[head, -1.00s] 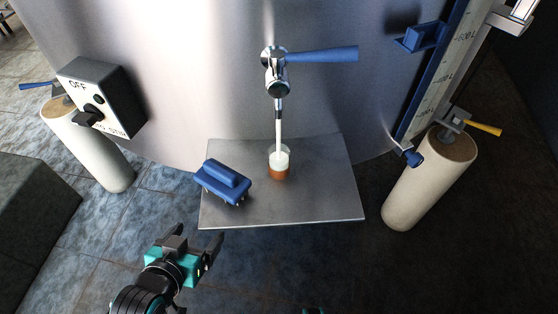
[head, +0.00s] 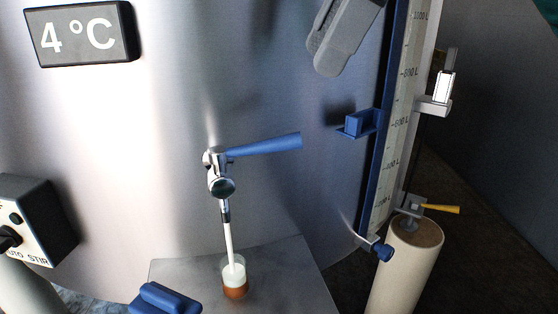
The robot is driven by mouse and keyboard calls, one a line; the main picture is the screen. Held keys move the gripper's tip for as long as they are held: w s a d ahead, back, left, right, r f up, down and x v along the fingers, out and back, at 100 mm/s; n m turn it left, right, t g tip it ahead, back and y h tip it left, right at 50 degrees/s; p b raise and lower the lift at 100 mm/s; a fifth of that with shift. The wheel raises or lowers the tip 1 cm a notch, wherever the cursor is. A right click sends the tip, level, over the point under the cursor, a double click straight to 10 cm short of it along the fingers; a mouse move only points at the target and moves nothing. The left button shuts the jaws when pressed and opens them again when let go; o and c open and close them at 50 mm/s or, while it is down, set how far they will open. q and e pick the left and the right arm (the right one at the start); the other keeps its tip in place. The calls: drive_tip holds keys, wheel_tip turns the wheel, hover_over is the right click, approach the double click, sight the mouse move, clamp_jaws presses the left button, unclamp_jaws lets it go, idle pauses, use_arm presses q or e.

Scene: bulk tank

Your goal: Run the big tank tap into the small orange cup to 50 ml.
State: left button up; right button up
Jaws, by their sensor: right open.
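The tank tap (head: 218,172) is chrome with a blue lever (head: 265,146) that points right and slightly up. A thin white stream (head: 229,242) runs from its spout down into the small orange cup (head: 235,290). The cup stands upright under the spout on the grey metal shelf (head: 300,275). Its lower part looks orange-brown and its upper part whitish. I cannot read a level or marks on it.
The stir switch box (head: 35,222) is at far left, with the 4 °C display (head: 83,34) above. A litre scale (head: 400,125) and a pale post (head: 405,265) are on the right.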

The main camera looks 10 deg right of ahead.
sight(280, 136)
drive_tip(key=b+x, duration=0.3)
drive_tip(key=x, duration=0.8)
drive_tip(key=shift+w+a+f, duration=0.1)
drive_tip(key=shift+a+f, duration=0.05)
drive_tip(key=shift+f, duration=0.05)
drive_tip(key=shift+w+a+f, duration=0.15)
drive_tip(key=shift+a+f, duration=0.05)
drive_tip(key=shift+f, duration=0.25)
drive_tip(key=shift+c, duration=0.5)
clamp_jaws()
